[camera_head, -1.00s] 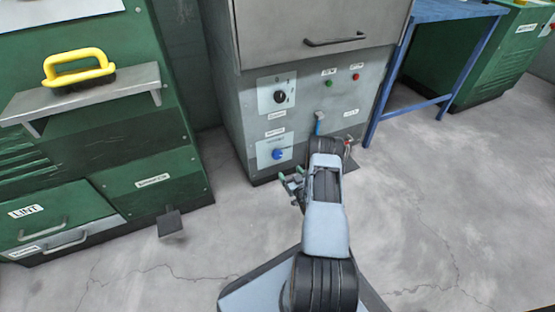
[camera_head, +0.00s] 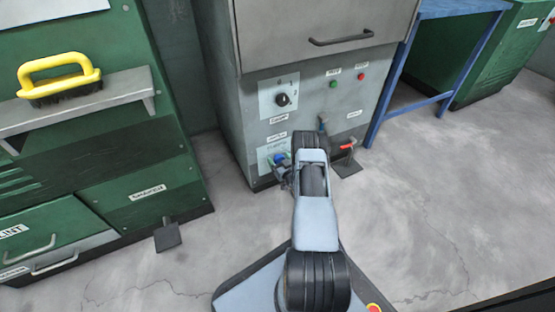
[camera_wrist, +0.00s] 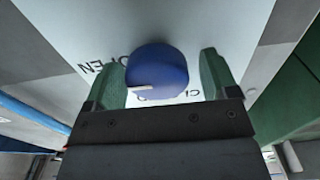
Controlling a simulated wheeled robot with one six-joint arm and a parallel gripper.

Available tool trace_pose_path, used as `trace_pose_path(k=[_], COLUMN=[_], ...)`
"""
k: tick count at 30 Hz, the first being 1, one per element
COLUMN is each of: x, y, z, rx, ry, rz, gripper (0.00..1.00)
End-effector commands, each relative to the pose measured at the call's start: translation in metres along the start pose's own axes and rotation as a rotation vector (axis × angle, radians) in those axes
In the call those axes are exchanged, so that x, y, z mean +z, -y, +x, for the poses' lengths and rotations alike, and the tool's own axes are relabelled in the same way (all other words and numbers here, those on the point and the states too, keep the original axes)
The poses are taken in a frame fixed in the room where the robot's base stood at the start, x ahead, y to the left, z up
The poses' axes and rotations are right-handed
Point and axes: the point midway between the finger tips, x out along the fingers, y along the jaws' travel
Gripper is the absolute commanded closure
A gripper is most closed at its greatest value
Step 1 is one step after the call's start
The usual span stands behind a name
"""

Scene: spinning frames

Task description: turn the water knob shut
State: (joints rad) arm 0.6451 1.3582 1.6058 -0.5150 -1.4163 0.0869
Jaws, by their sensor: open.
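The blue water knob (camera_head: 279,158) sits low on the grey machine's front panel, on a pale plate. In the wrist view the round blue knob (camera_wrist: 157,70) has a white pointer mark at its lower left. Letters reading "OPEN" and part of a second word starting "CL" show on the plate around it. My gripper (camera_wrist: 163,80) is open, with one green fingertip on each side of the knob. Gaps show between the fingers and the knob, and I cannot tell how deep the fingers reach. In the head view my gripper (camera_head: 281,174) is at the knob and partly covers it.
A black dial (camera_head: 283,99), a green button (camera_head: 333,84) and a red button (camera_head: 361,77) are above the knob. A red-handled lever (camera_head: 347,147) is right of my arm. A green cabinet (camera_head: 140,190) stands left. Open floor lies right.

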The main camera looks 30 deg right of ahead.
Motion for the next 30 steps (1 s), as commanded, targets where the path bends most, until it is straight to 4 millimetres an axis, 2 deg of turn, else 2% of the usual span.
trace_pose_path(k=[8,22,30], x=[-0.0001,0.0,0.0], y=[-0.0018,0.0004,0.0007], z=[-0.0003,0.0003,0.0003], rx=[0.003,0.0,-0.001], ry=[0.0,0.0,0.0], rz=[0.0,0.0,-0.035], gripper=[0.21,0.66,0.67])
